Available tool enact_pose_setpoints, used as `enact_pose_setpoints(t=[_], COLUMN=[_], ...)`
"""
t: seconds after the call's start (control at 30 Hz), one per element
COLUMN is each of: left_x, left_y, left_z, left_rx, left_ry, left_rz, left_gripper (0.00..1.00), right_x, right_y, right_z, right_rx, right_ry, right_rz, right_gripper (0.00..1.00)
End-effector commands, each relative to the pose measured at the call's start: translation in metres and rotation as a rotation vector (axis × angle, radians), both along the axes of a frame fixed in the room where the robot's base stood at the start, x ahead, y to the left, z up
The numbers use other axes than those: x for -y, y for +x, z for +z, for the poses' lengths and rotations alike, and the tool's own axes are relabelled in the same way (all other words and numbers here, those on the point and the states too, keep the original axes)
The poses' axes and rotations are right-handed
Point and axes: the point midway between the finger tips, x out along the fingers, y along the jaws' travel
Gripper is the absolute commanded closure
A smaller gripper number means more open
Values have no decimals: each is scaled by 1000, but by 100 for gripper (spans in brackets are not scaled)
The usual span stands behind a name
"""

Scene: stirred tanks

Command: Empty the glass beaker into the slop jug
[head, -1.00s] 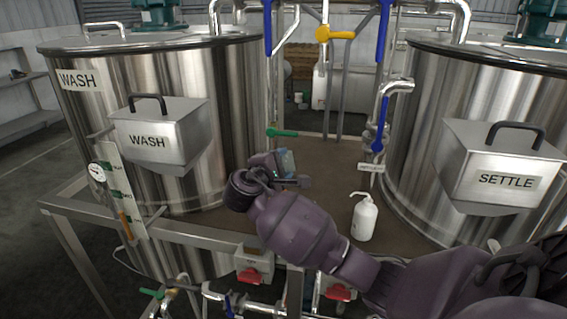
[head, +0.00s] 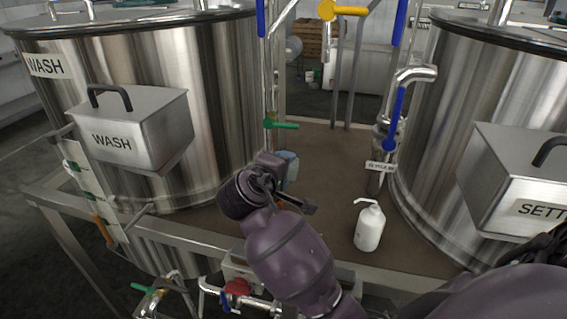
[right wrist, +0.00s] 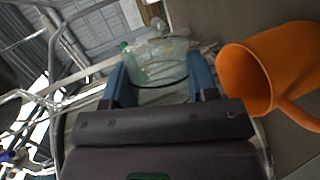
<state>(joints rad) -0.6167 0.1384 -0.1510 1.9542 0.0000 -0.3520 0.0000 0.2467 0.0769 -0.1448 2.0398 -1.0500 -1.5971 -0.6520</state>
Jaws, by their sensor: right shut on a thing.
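My right gripper (head: 284,172) is over the brown deck between the two tanks in the head view. In the right wrist view its two blue fingers (right wrist: 160,80) are shut on the clear glass beaker (right wrist: 158,58), one on each side. Whether the beaker holds liquid is unclear. An orange jug (right wrist: 262,68) with a handle lies just right of the fingers in that view, its open mouth towards the gripper and apart from the beaker. I cannot make out the jug in the head view, where my arm covers part of the deck. My left gripper is not in view.
The WASH tank (head: 205,90) stands left and the SETTLE tank (head: 490,110) right. A white wash bottle (head: 369,227) stands on the deck (head: 335,160) right of my arm. Pipes with a green valve handle (head: 283,125) and blue handle (head: 397,118) rise behind.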

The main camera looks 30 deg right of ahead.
Motion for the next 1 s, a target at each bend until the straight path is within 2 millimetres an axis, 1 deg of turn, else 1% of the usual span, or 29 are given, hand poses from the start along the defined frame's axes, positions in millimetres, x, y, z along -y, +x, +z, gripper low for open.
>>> enact_pose_setpoints(t=[0.17,0.27,0.4,0.7,0.8,1.0], left_x=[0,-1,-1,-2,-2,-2], left_y=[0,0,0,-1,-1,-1], left_z=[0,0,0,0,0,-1], left_rx=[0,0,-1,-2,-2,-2], left_ry=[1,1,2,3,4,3], left_rz=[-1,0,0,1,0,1], left_gripper=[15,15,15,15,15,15], right_x=[1,2,5,2,-2,-8], right_y=[-3,-4,-7,-4,-1,4], right_z=[0,0,0,-1,2,7], right_rx=[55,128,271,581,684,839], right_ry=[66,154,323,696,818,1000], right_rz=[-4,-4,-6,-6,-7,-5], right_gripper=[73,73,73,73,73,73])
